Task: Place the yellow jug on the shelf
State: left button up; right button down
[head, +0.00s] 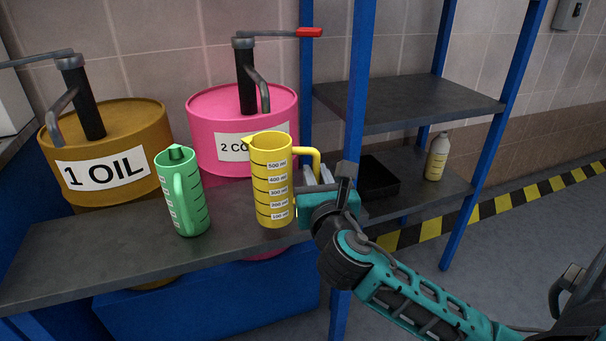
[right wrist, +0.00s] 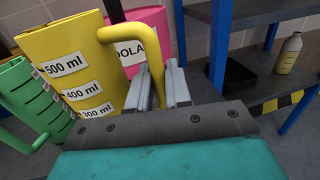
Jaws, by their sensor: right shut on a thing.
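The yellow jug (head: 272,180) is upright over the grey bench (head: 100,243), in front of the pink barrel. I cannot tell whether its base touches the bench. Its handle points right, towards my right gripper (head: 317,177). The jug also shows at the left of the right wrist view (right wrist: 75,65). There my right gripper's fingers (right wrist: 157,82) are shut on the lower part of the handle. The shelf unit (head: 410,101) has blue posts and grey boards and stands to the right. My left gripper is not in view.
A green jug (head: 181,195) stands on the bench left of the yellow one. Orange (head: 108,140) and pink (head: 243,103) barrels with pumps stand behind. A black tray (head: 378,178) and a bottle (head: 437,158) are on the lower shelf. The upper board looks empty. A blue post (head: 360,80) rises near my gripper.

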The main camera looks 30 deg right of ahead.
jog(key=w+d+f+b, duration=0.1)
jog(key=w, duration=0.1)
jog(key=w+d+f+b, duration=0.1)
jog(key=w, duration=0.2)
jog(key=w+d+f+b, duration=0.1)
jog(key=w+d+b, duration=0.1)
jog(key=w, duration=0.1)
jog(key=shift+w+f, duration=0.2)
jog(key=shift+f, duration=0.15)
jog(key=shift+r, duration=0.1)
jog(key=c, duration=1.5)
grip_release()
jog(key=o, duration=0.4)
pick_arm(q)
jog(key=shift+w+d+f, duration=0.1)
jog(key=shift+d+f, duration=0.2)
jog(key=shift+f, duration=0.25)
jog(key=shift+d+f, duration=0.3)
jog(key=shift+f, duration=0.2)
pick_arm(e)
jog(key=shift+o, duration=0.2)
jog(key=shift+a, duration=0.1)
